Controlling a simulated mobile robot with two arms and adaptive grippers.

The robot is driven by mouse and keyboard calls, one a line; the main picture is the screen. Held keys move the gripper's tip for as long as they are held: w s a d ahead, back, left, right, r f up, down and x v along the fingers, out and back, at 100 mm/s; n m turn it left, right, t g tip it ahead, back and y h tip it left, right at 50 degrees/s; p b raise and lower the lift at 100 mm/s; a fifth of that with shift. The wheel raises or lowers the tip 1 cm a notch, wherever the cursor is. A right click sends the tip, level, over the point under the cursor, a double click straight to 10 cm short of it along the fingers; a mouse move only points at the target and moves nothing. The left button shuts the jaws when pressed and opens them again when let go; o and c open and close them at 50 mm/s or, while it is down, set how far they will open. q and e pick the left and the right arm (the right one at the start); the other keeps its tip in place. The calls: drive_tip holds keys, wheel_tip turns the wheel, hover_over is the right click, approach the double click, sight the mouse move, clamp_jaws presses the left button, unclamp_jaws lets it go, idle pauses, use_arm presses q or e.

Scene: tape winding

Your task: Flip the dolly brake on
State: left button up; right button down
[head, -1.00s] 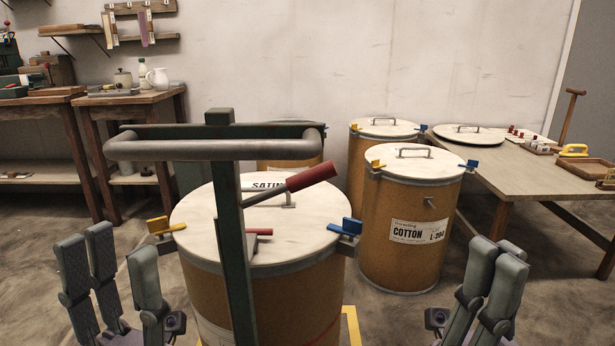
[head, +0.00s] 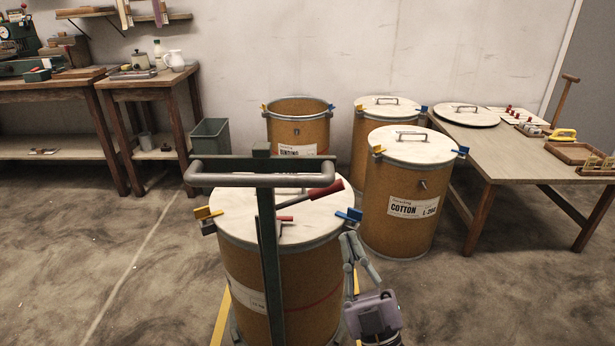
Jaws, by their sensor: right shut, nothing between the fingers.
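A dolly with a grey push bar (head: 240,180) on a dark green post (head: 270,270) stands in front of me. A lever with a red grip (head: 325,190) slants up to the right beside the post. A smaller red piece (head: 285,218) shows lower by the post. I cannot tell which of these is the brake. Behind the post is a brown drum (head: 320,265) with a pale lid. My right gripper (head: 353,239) is shut and empty at the drum's right side, just below its blue clamp (head: 348,214). I cannot tell whether it touches. My left gripper is out of view.
A drum marked COTTON (head: 400,215) stands behind to the right, with two more drums behind. A table (head: 500,155) is at the right; benches (head: 60,88) and a grey-green bin (head: 210,140) are at the left. The floor at left front is clear.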

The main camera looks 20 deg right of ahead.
sight(330, 192)
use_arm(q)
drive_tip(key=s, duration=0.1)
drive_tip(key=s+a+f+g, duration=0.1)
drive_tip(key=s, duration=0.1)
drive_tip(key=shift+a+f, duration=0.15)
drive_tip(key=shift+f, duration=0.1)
use_arm(e)
drive_tip(key=shift+w+a+f, duration=0.15)
drive_tip(key=shift+f, duration=0.2)
drive_tip(key=x, duration=1)
drive_tip(key=shift+w+f, duration=0.1)
drive_tip(key=shift+w, duration=0.05)
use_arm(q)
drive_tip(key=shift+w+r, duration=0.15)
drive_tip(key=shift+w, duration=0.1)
use_arm(e)
drive_tip(key=shift+f+h, duration=0.1)
drive_tip(key=shift+h, duration=0.2)
